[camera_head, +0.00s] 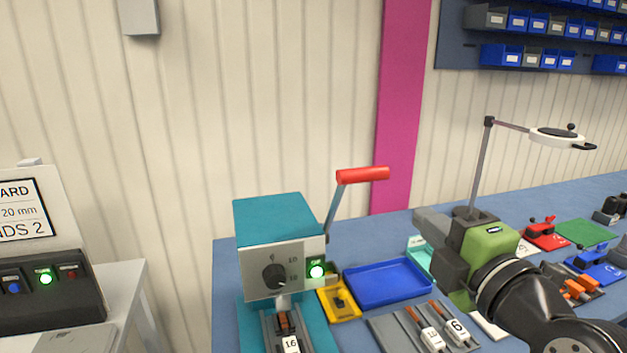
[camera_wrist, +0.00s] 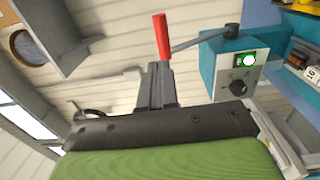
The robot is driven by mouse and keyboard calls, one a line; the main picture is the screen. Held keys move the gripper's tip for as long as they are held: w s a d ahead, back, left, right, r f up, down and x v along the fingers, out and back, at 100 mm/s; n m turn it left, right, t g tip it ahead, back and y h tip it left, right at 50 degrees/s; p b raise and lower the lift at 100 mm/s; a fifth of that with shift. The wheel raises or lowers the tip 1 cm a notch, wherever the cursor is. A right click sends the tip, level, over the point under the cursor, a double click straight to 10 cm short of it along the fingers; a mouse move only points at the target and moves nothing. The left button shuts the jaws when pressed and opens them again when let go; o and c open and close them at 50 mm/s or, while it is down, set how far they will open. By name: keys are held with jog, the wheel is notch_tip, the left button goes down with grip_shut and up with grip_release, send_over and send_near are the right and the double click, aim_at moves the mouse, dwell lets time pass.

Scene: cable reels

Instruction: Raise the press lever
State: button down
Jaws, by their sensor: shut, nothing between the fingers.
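The teal press (camera_head: 268,222) stands on the blue bench, with a grey front panel, a dark knob and a lit green light. Its lever has a red handle (camera_head: 363,174) on a grey rod, which slants up and right from the press's right side. The handle stands above the press's top. My gripper (camera_head: 424,217) is shut and empty, right of and lower than the handle. In the wrist view the red handle (camera_wrist: 162,37) shows just beyond my shut fingertips (camera_wrist: 160,68); I cannot tell if they touch. The press (camera_wrist: 235,65) is to the right there.
A lamp with a thin post (camera_head: 480,165) rises behind my gripper. A control box (camera_head: 45,290) stands at left. The wall behind the lever is clear.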

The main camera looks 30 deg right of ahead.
jog(key=p, duration=0.5)
send_near(371, 172)
jog(key=x, duration=0.5)
jog(key=shift+w+d+f, duration=0.2)
jog(key=shift+d, duration=0.05)
jog(key=shift+w+d+f, duration=0.1)
jog(key=shift+w+d, duration=0.05)
jog(key=shift+w, duration=0.4)
jog(key=shift+w+r, duration=0.25)
jog(key=shift+r, duration=0.1)
jog(key=w+d+r+g+y+p, duration=0.1)
jog(key=w+r+g+p, duration=0.2)
jog(key=w, duration=0.2)
jog(key=shift+w+d+p, duration=0.3)
jog(key=shift+d+p, duration=0.05)
jog(key=shift+d, duration=0.05)
jog(key=shift+r, duration=0.1)
